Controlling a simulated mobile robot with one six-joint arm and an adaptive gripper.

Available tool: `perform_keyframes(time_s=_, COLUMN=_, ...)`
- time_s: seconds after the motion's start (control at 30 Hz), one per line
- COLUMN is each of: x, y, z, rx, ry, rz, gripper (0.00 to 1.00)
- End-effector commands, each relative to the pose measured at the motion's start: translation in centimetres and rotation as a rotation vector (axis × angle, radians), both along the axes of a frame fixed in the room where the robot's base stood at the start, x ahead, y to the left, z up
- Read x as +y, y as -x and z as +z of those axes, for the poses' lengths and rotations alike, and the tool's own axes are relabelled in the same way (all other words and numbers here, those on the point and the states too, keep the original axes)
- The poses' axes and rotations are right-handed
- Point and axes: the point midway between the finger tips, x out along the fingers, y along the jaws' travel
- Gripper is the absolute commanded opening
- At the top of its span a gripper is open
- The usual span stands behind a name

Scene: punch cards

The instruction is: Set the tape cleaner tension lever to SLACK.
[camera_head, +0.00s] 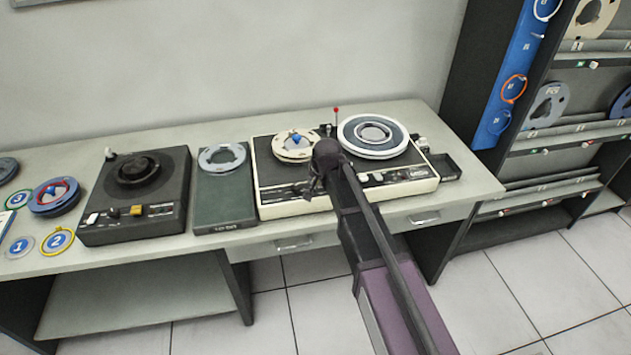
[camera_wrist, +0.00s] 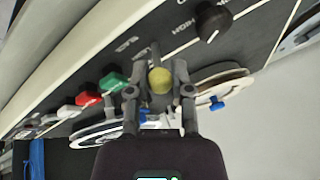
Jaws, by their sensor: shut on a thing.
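The cream-edged tape machine (camera_head: 290,209) stands on the bench with a dark top and two reels. A thin red-tipped lever (camera_head: 336,112) stands upright at its back, between the reels. In the wrist view my gripper (camera_wrist: 160,88) is shut on a round yellow knob (camera_wrist: 160,79), with a finger on each side. My gripper hides what lies below the knob. I cannot read a SLACK mark.
Green (camera_wrist: 112,81), red and white buttons line the panel beside my gripper. A black dial (camera_wrist: 213,26) sits near a HIGH label. In the head view, a dark box with a grey reel (camera_head: 222,156) and a black turntable unit (camera_head: 140,210) stand to the left.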

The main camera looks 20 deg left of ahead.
Motion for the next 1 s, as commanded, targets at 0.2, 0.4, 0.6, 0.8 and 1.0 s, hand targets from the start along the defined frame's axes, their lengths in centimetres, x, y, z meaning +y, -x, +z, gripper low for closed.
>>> perform_keyframes(time_s=0.2, x=-0.03, y=0.10, z=-0.03, rx=0.002, ry=0.001, rz=0.000, gripper=0.64)
perform_keyframes(time_s=0.4, x=-0.04, y=0.04, z=-0.02, rx=0.001, ry=0.001, rz=0.000, gripper=0.64)
perform_keyframes(time_s=0.6, x=-0.04, y=0.02, z=-0.01, rx=0.001, ry=0.001, rz=0.000, gripper=0.64)
perform_keyframes(time_s=0.8, x=0.04, y=-0.10, z=0.05, rx=0.009, ry=0.006, rz=0.000, gripper=0.64)
perform_keyframes(time_s=1.0, x=0.26, y=-0.48, z=0.21, rx=0.048, ry=0.030, rz=0.000, gripper=0.64)
